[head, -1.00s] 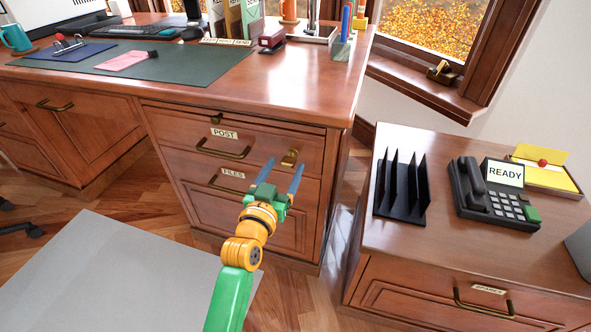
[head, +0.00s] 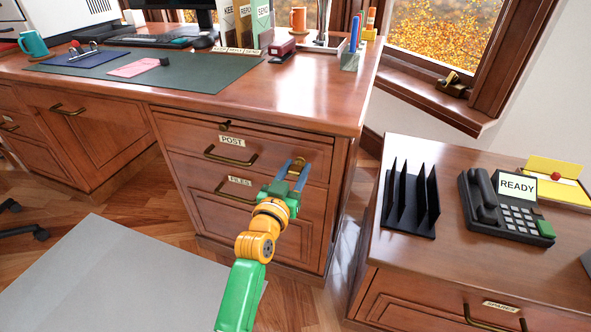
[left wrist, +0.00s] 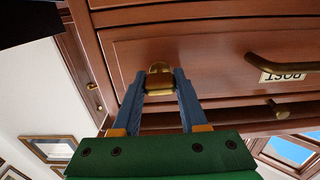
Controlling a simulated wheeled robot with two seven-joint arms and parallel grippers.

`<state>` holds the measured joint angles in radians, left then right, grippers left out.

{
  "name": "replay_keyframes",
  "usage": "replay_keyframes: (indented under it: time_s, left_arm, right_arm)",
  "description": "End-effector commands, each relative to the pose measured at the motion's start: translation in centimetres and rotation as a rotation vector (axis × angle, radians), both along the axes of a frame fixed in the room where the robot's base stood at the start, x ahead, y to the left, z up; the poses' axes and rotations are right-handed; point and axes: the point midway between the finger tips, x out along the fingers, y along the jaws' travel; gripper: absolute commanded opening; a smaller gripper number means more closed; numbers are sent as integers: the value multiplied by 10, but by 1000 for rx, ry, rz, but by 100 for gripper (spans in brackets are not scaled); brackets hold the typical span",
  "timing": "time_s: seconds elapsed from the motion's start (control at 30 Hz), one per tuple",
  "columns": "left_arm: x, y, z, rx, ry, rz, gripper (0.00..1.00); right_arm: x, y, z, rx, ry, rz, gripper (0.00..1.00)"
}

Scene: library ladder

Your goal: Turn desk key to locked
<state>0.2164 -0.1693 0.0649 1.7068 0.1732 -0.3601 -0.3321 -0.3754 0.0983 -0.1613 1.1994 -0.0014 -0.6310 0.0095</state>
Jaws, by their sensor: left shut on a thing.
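The desk key (left wrist: 159,78) is a brass piece on the right side of the POST drawer front (head: 262,148). In the left wrist view its rounded top shows between the two blue fingers. My left gripper (head: 291,168) has its fingers closed on the key's sides, at the drawer front. In the head view the fingers mostly hide the key (head: 299,162), so its turn angle is hard to tell. My right gripper is in neither current view.
The POST handle (head: 231,157) and the FILES handle (head: 234,191) stick out left of the gripper. A small brass knob (head: 225,125) sits above the POST label. A lower cabinet (head: 455,268) with a black file rack (head: 411,200) and a phone (head: 505,205) stands to the right.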

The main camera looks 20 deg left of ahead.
Motion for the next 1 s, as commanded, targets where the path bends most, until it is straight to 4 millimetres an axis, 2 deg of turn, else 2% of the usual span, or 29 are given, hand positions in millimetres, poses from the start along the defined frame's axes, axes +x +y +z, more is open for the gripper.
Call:
replay_keyframes:
  time_s: [0.13,0.33,1.0]
  left_arm:
    - [0,0,1,-41,3,0,0]
    - [0,0,3,-167,8,0,0]
    - [0,1,1,-799,29,0,0]
  right_arm:
    - [0,-1,4,1,-9,0,46]
    - [-12,-10,3,-14,4,1,46]
    - [-44,-37,11,-48,7,-1,46]
